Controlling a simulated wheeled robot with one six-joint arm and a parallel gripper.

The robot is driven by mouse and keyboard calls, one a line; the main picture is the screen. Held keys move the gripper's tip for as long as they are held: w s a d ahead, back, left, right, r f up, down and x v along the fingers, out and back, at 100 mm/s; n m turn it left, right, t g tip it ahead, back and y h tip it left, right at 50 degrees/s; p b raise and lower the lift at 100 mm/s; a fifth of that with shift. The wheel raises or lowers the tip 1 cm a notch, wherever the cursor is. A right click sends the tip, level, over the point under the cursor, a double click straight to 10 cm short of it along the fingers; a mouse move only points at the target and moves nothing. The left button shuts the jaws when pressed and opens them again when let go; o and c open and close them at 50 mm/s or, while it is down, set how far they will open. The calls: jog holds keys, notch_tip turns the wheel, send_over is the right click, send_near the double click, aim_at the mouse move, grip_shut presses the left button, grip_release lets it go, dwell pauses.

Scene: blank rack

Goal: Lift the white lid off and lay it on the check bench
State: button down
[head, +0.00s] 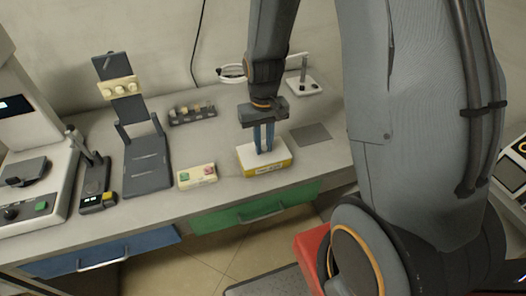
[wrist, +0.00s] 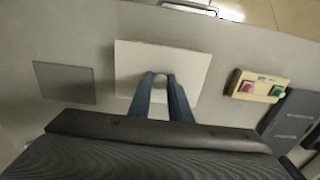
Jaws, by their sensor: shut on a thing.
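The white lid (head: 251,156) sits on top of a yellow box (head: 267,169) on the bench, in the head view. In the wrist view my gripper (wrist: 160,80) is shut on the knob of the lid. The lid looks level and I see no clear gap between it and the box.
A flat grey square (head: 311,134) lies on the bench right of the box. A small button box (head: 197,176) with red and green buttons is to the left. A rack of small items (head: 192,114) and a dark stand (head: 147,160) are farther left. The bench (head: 224,139) is bare between them.

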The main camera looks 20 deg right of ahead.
aim_at(263, 146)
jog(key=shift+r+p, duration=2.7)
jog(key=shift+r, duration=0.7)
jog(key=shift+w+f, duration=0.1)
jog(key=shift+w, duration=0.05)
